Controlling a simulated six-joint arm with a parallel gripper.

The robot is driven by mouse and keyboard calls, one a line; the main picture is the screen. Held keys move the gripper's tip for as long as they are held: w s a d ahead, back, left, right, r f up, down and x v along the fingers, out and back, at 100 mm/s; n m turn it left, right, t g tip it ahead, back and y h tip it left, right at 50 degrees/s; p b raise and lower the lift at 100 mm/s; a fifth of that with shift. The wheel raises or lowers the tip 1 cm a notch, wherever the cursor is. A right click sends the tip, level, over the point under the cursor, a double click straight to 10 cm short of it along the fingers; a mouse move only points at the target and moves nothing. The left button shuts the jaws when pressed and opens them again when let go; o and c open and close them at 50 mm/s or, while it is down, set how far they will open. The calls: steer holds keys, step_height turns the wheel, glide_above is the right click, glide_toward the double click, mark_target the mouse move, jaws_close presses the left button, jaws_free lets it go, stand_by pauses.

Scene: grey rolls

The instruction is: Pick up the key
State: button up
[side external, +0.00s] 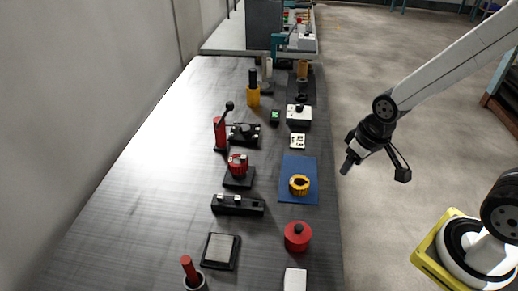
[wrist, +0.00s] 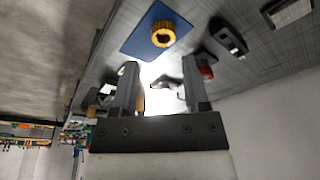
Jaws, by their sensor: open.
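I cannot make out a key for certain in either view; the objects on the bench are small and several are partly hidden. My gripper (side external: 347,165) hangs beside the right edge of the bench, apart from everything on it. In the wrist view my gripper (wrist: 159,78) shows two separated fingers with nothing held between them. Beyond the fingers are a yellow ring-shaped part (wrist: 163,34) and the blue mat (wrist: 133,40) it sits on. The same yellow part (side external: 299,185) and blue mat (side external: 297,167) show in the side view.
The long grey bench (side external: 140,190) runs along a wall. On it stand a red lever device (side external: 220,132), a red knob on a black base (side external: 238,164), a black block (side external: 237,206), a red round pot (side external: 297,237) and a framed plate (side external: 220,250). The bench's left side is clear.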

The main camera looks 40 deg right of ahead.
steer(key=shift+o, duration=0.6)
steer(key=n+y, duration=0.3)
steer(key=n, duration=0.6)
glide_toward(243, 157)
steer(key=shift+w+a+f+t, duration=0.1)
steer(key=shift+a+f+t, duration=0.1)
steer(key=shift+f, duration=0.55)
steer(key=shift+w+a+f+t, duration=0.1)
steer(key=shift+a+f, duration=0.15)
steer(key=shift+f, duration=0.5)
steer(key=shift+x, duration=2.6)
